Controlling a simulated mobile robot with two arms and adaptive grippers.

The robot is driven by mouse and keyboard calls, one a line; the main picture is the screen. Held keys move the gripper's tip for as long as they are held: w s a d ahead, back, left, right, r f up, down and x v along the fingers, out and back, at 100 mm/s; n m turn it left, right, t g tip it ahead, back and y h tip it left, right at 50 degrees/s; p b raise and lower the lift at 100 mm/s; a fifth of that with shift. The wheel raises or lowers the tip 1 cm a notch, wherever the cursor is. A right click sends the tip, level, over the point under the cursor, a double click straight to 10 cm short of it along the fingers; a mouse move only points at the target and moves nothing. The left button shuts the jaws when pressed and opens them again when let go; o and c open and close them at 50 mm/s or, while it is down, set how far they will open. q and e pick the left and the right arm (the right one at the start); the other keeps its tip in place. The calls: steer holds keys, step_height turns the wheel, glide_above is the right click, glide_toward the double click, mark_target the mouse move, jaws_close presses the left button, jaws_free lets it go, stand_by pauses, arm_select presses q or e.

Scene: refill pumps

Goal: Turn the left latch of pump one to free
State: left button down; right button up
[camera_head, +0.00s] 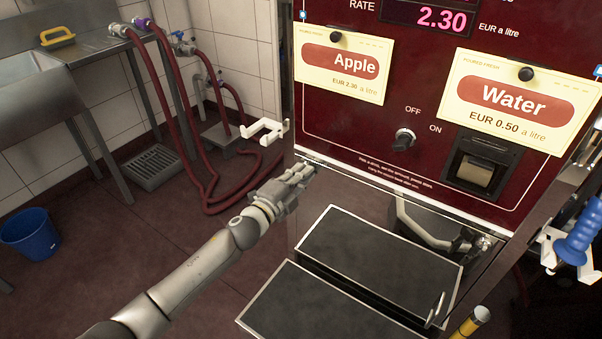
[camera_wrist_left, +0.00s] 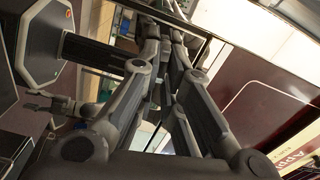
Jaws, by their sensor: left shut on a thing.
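The pump (camera_head: 370,130) has a dark red front with a price display, an Apple card (camera_head: 342,65) and a Water card (camera_head: 520,100). My left gripper (camera_head: 304,172) is at the lower left corner of this front, beside the edge of the panel. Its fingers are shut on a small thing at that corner. The fingers hide it, so I cannot make out the left latch or how it is turned. In the left wrist view the two fingers (camera_wrist_left: 174,42) converge close together at a dark frame edge.
A white bracket (camera_head: 265,130) sticks out left of the pump, just above my gripper. An OFF/ON knob (camera_head: 404,138) is on the panel. Red hoses (camera_head: 215,190) and a blue bucket (camera_head: 29,235) are on the left.

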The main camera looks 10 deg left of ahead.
arm_select(q)
steer(key=shift+d+m, duration=0.1)
steer(key=shift+m, duration=0.8)
steer(key=shift+f, duration=0.1)
arm_select(e)
steer(key=shift+f, duration=0.1)
arm_select(q)
steer(key=c, duration=1.6)
jaws_free()
steer(key=v, duration=1.2)
